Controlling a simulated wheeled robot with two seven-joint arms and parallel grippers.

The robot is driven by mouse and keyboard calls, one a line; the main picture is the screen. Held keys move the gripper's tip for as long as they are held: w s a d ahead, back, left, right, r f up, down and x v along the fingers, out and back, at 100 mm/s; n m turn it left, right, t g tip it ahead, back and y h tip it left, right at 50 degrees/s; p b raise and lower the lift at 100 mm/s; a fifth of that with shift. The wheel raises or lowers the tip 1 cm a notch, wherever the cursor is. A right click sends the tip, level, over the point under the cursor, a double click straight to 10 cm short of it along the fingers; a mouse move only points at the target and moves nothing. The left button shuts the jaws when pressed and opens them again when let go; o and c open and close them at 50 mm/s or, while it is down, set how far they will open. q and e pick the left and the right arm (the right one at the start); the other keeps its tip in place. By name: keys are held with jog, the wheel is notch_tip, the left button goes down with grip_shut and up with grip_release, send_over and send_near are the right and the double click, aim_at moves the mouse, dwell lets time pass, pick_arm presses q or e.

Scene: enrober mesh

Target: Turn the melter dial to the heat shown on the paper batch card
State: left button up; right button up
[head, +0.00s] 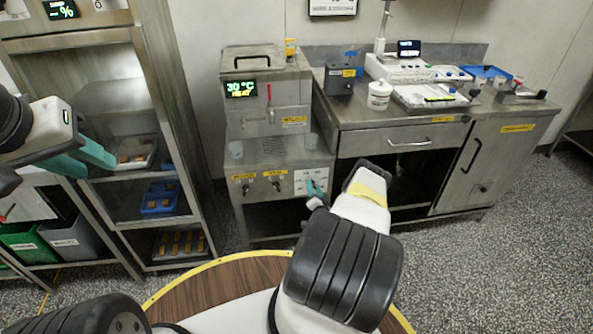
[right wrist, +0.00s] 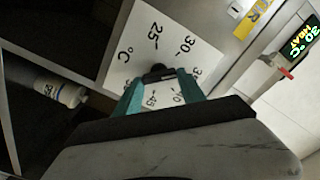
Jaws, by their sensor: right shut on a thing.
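The melter (head: 266,95) is a steel cabinet at centre-left in the head view, with a lit display (head: 241,88) reading 30 °C HEAT. Its dial plate (head: 308,178) is white, low on the front right. In the right wrist view the plate (right wrist: 185,30) shows numbers from 25 to 45 and °C. My right gripper (right wrist: 160,80) is shut on the black dial knob (right wrist: 158,70), which its teal fingers partly hide. My left gripper (head: 97,167) is open and empty before the shelf rack at left. I cannot make out which paper is the batch card.
A steel rack (head: 155,90) with trays stands at left. A bench (head: 350,115) at right carries a white tub (head: 379,95), a scale (head: 398,68) and a blue tray (head: 489,72). A round wooden top (head: 205,285) with a yellow edge lies in front.

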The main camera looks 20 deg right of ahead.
jog(key=shift+s+f+m, duration=0.1)
jog(key=shift+f+m, duration=0.1)
jog(key=shift+m, duration=3.1)
jog(key=shift+f+m, duration=0.15)
jog(key=shift+m, duration=3.15)
jog(key=o, duration=1.4)
jog(key=shift+c, duration=0.2)
jog(key=v, duration=0.7)
jog(key=shift+s, duration=0.4)
